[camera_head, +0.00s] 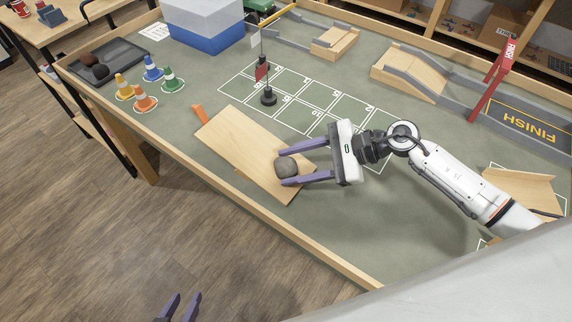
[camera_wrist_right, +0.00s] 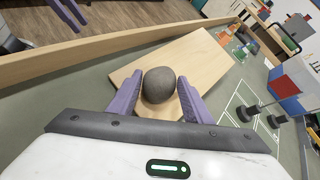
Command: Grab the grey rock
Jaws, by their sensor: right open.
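The grey rock (camera_head: 286,167) is a round grey stone at the lower right end of a wooden board (camera_head: 238,145) on the table. My right gripper (camera_head: 281,171) has its purple fingers on either side of the rock, in the head view. In the right wrist view the rock (camera_wrist_right: 159,84) sits between the two open fingertips (camera_wrist_right: 157,92). I cannot tell whether either finger touches it. My left gripper (camera_head: 180,308) is at the bottom edge of the head view, off the table over the floor, with its fingers apart and nothing between them.
A dark tray (camera_head: 122,63) at the far left holds a brown rock and a black one. Several coloured cones (camera_head: 146,103) stand near it. A black weighted stand (camera_head: 268,97) is on the numbered grid. A wooden rim (camera_head: 230,195) edges the table.

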